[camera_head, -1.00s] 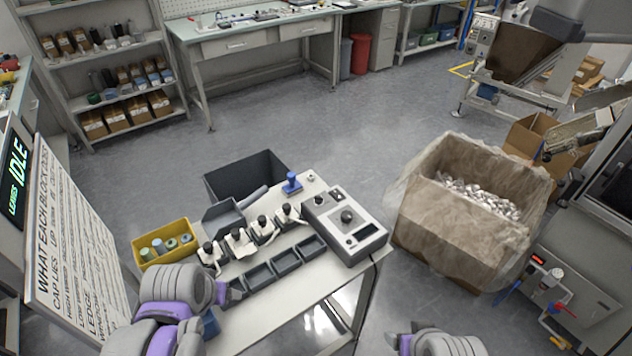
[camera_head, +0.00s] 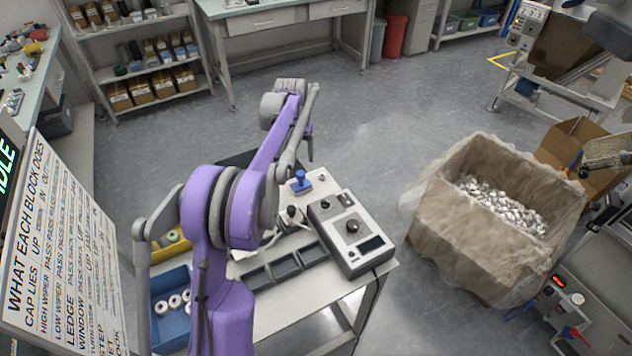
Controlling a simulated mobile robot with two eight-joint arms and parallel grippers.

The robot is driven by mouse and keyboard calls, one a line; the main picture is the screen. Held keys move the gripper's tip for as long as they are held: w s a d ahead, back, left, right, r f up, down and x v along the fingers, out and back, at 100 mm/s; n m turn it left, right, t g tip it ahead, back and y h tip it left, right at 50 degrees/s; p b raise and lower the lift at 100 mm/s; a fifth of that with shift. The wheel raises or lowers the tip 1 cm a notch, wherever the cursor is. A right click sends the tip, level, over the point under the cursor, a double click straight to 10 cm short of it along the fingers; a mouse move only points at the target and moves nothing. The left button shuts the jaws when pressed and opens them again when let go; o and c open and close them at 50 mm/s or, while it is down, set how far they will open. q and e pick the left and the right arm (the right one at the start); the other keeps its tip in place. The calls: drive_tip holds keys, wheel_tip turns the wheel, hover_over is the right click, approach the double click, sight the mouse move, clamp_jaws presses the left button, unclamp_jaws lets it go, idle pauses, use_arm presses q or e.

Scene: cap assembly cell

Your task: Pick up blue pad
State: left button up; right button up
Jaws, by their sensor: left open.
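A small blue piece with a knob on top (camera_head: 300,181), the only thing here that could be the blue pad, stands upright at the back edge of the white table (camera_head: 278,313), behind the grey control box. My left arm reaches across the table from the front, and its end is above and behind the blue piece. The left gripper (camera_head: 309,155) points down there, apart from the piece and empty as far as I see; its fingers are small and partly covered by my arm. My right gripper is out of view.
A grey control box (camera_head: 352,240) with knobs stands right of the blue piece. A blue bin with white rings (camera_head: 172,325) is at lower left. A large carton of metal parts (camera_head: 450,235) stands on the right.

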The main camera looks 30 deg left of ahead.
sight(300, 173)
use_arm(q)
drive_tip(key=f, duration=0.9)
drive_tip(key=shift+w+a+f, duration=0.2)
drive_tip(key=shift+w+f, duration=0.05)
drive_tip(key=shift+f, duration=0.05)
clamp_jaws()
